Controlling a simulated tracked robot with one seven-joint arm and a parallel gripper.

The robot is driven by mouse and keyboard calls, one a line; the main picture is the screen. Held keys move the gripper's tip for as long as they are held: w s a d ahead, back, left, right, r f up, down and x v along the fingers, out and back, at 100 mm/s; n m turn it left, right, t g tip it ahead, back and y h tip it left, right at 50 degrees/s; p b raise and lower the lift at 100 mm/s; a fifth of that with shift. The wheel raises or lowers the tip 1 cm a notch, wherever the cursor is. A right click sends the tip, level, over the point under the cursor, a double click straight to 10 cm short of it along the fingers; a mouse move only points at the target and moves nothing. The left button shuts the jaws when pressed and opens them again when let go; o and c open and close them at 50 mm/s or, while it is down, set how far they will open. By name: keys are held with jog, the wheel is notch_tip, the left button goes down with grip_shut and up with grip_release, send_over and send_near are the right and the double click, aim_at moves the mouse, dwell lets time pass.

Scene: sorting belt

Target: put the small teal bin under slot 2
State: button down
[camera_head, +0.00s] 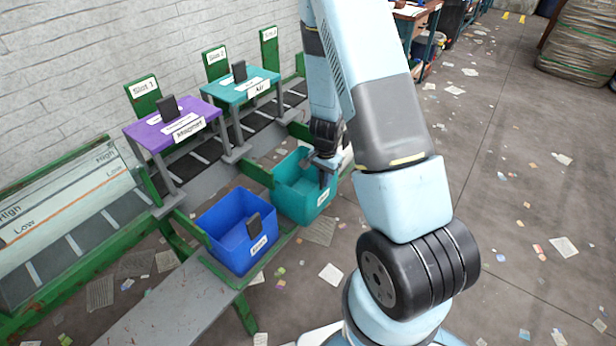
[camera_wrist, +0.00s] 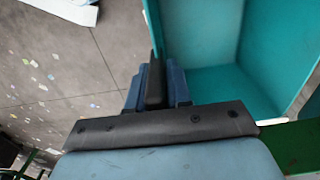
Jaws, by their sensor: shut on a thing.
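The teal bin (camera_head: 297,196) stands upright at the green conveyor's front side, just right of the blue bin and roughly in front of the slot 2 sign (camera_head: 215,56). My gripper (camera_head: 325,170) is at the bin's right side, with its fingers down over the wall. In the wrist view the bin's teal walls (camera_wrist: 200,35) and open inside fill the upper right. There my gripper (camera_wrist: 153,80) is shut on the bin's wall edge. The inside that shows looks empty. Whether the bin rests on the ledge or hangs a little above it, I cannot tell.
A blue bin (camera_head: 222,227) with a dark block on its wall stands left of the teal bin. A purple station (camera_head: 160,131) and a teal station (camera_head: 238,90) straddle the belt behind. Papers litter the floor; the floor at right is open.

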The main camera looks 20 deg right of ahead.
jog(key=w+a+f, duration=0.3)
jog(key=w+a, duration=0.1)
jog(key=w, duration=0.1)
jog(key=shift+w+f, duration=0.25)
jog(key=shift+w, duration=0.1)
dwell(0.3)
jog(key=c, duration=1)
grip_release()
jog(key=shift+f, duration=0.1)
jog(key=shift+c, duration=0.2)
